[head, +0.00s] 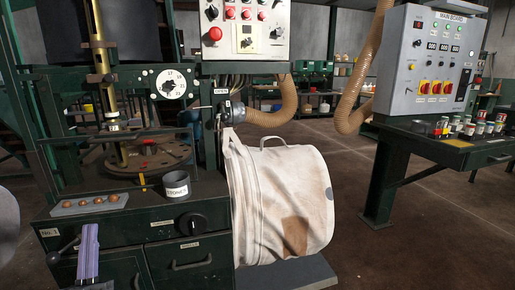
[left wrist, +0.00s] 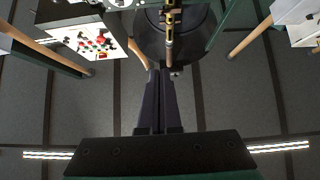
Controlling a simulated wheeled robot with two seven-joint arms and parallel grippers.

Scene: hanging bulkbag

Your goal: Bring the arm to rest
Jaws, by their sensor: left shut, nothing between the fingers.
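My left gripper (head: 90,228) stands upright at the lower left of the head view, in front of the dark green cabinet (head: 190,258). Its two fingers lie together with nothing between them. The left wrist view shows the same closed fingers (left wrist: 160,73) pointing up toward the ceiling side of the scene. The rest of the left arm is mostly outside the head view. My right gripper shows in neither view. The white bulk bag (head: 265,205), with a brown patch, hangs to the right of the cabinet, apart from my gripper.
A tray (head: 62,211) with several round brown pieces and a grey labelled cup (head: 176,187) stand on the cabinet top. A flexible hose (head: 283,105) meets a fitting above the bag. A main board panel (head: 430,60) stands at right. Floor (head: 430,230) is open there.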

